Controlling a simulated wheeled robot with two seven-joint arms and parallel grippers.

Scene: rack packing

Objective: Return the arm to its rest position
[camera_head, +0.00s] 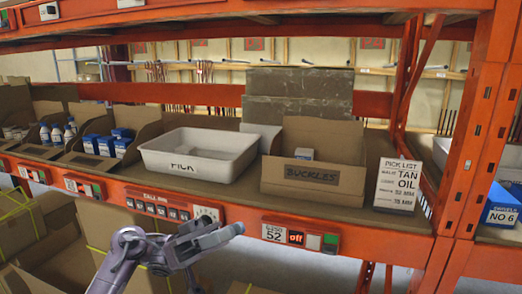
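My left arm comes in at the lower left, grey and metallic. Its gripper (232,232) points right, in front of the orange shelf edge and below the white bin. I see no object held in it, but the fingers are seen side-on and too small to tell their opening. My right gripper is out of view. The white bin (172,163) marked PICK stands on the shelf. A pick list card (398,184) reads TAN OIL.
The orange rack's shelf edge (345,236) carries labels and a display panel (298,237). Open bins with blue-and-white boxes (106,143) and bottles (57,134) stand at left. Cardboard boxes (125,235) lie below the shelf. An orange upright (480,130) rises at right.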

